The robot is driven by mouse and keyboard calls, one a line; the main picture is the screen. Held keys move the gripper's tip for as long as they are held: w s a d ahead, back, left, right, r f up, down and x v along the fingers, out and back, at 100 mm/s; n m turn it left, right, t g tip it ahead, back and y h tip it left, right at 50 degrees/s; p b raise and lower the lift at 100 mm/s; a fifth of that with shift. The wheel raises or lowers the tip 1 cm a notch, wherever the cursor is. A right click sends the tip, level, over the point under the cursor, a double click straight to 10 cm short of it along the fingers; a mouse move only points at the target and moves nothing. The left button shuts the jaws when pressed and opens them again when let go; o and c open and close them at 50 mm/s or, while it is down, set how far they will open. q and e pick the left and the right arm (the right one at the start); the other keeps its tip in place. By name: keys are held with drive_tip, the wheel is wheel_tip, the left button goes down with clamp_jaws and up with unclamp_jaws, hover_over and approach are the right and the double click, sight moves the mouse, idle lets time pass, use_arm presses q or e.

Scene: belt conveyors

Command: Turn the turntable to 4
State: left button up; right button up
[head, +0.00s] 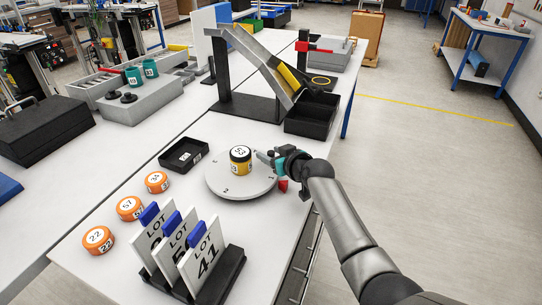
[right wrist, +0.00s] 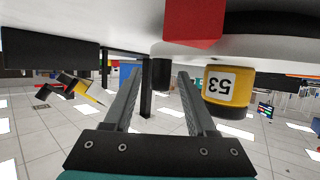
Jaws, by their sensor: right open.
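The white round turntable (head: 232,190) lies on the table with a 2 and a 1 visible on its rim, the 1 nearest the red pointer (head: 283,185). A yellow and black canister marked 53 (head: 240,160) stands on it. My right gripper (head: 264,156) is low over the turntable's right edge, apart from the canister. The right wrist view is upside down: the fingers (right wrist: 156,75) are open, with a short black peg (right wrist: 162,74) showing between their tips. The canister (right wrist: 226,86) is outside the fingers; the red pointer (right wrist: 193,25) is close. The 4 is not visible. My left gripper is out of view.
Several orange canisters (head: 130,208) and a small black tray (head: 184,154) lie left of the turntable. LOT plates (head: 203,258) stand in a rack in front. A chute (head: 272,68) and black bin (head: 312,116) stand behind. The table's right edge is close.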

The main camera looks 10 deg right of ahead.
drive_tip(key=shift+c, duration=0.2)
clamp_jaws()
idle(0.4)
idle(1.0)
